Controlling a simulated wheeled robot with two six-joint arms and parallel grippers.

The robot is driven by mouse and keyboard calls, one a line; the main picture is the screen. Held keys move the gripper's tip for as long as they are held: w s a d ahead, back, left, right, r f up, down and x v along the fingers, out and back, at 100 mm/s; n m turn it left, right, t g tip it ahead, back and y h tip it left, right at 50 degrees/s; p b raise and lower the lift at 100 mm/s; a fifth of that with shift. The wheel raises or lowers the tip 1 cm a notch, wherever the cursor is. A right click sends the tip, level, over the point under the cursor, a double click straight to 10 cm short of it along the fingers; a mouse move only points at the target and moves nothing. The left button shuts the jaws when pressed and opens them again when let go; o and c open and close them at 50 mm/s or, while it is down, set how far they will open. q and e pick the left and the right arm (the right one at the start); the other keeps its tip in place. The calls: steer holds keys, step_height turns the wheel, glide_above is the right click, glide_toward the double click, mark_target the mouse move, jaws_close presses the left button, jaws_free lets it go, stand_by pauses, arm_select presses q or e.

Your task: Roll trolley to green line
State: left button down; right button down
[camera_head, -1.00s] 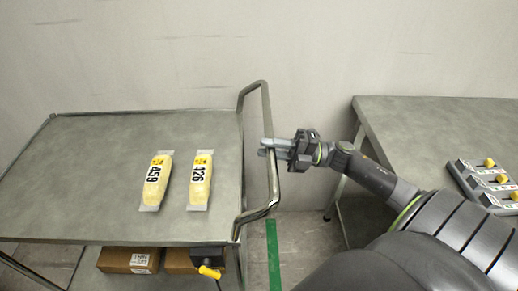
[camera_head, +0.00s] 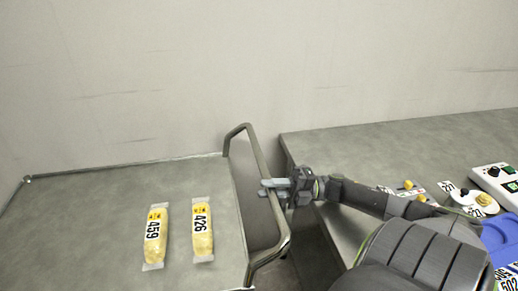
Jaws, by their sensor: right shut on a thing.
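The trolley (camera_head: 90,205) has a grey top and a bent metal push handle (camera_head: 262,160) at its right end. My right gripper (camera_head: 268,188) is shut on the handle's bar, with its arm coming in from the right. Two yellow packs lie on the trolley top, one marked 459 (camera_head: 155,238) and one marked 426 (camera_head: 202,232). The green line is not in view now. My left gripper is not in view.
A grey table (camera_head: 400,148) stands close to the right of the handle. It carries a white control box (camera_head: 497,181), a blue tray (camera_head: 498,240) and small number tags. A plain wall (camera_head: 250,60) runs behind. Little floor shows between trolley and table.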

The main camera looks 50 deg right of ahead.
steer(key=shift+s+d+f, duration=0.1)
steer(key=shift+s+d, duration=0.15)
steer(key=shift+d, duration=0.05)
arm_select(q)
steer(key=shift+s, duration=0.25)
arm_select(e)
steer(key=c, duration=1.3)
jaws_free()
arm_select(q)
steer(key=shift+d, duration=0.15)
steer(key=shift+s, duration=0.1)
